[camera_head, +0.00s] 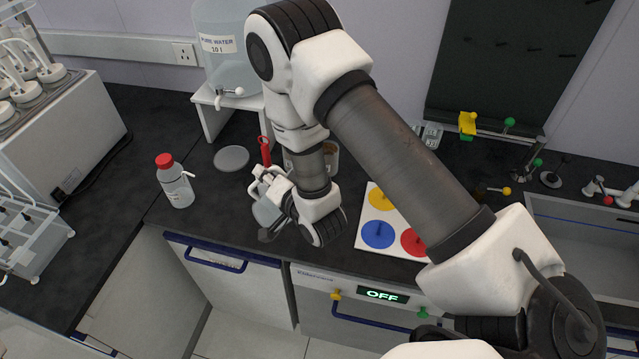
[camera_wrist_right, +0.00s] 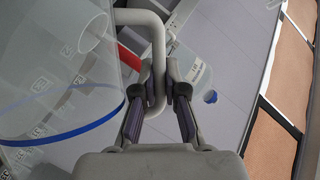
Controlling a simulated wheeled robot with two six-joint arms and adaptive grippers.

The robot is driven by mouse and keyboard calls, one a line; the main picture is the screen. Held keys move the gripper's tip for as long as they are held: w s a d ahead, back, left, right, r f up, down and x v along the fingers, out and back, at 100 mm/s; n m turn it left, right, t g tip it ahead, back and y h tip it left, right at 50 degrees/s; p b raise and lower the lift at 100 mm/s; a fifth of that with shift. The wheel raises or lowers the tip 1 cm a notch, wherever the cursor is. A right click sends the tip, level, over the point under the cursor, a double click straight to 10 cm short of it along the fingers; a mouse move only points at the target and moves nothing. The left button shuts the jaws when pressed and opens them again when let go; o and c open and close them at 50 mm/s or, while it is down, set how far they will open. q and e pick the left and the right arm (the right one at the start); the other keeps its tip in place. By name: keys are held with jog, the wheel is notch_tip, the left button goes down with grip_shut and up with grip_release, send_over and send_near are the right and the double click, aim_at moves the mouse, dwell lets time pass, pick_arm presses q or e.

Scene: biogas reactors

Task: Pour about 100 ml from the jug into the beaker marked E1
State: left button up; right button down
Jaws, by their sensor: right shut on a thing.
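My right gripper (camera_head: 272,183) is shut on the handle of the clear jug (camera_head: 266,212). In the right wrist view, the fingers (camera_wrist_right: 160,95) close around the pale handle. The jug (camera_wrist_right: 50,80), with a blue band and printed scale marks, fills the left side there. My arm hides part of the jug in the head view, and I cannot tell its liquid level. A clear vessel with brownish contents (camera_head: 331,153) stands partly hidden behind my right forearm. No E1 mark is readable. My left gripper is not in view.
A pure water tank (camera_head: 222,50) stands on a white stand at the back. A red-capped bottle (camera_head: 175,182) and a grey disc (camera_head: 231,158) are to the left. A white board with coloured discs (camera_head: 367,247) lies right of the jug. Dark counter is free around the grey disc.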

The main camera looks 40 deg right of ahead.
jog(key=shift+w+a+f+n, duration=0.15)
jog(key=shift+w+a+n, duration=0.15)
jog(key=shift+n, duration=0.1)
jog(key=shift+w+a+f+n+g+h, duration=0.35)
jog(key=shift+w+f+n+g+h, duration=0.15)
jog(key=shift+n+h, duration=0.25)
jog(key=w+a+r+p, duration=0.1)
jog(key=a+r+p, duration=0.4)
jog(key=shift+w+a, duration=0.25)
jog(key=shift+a, duration=0.05)
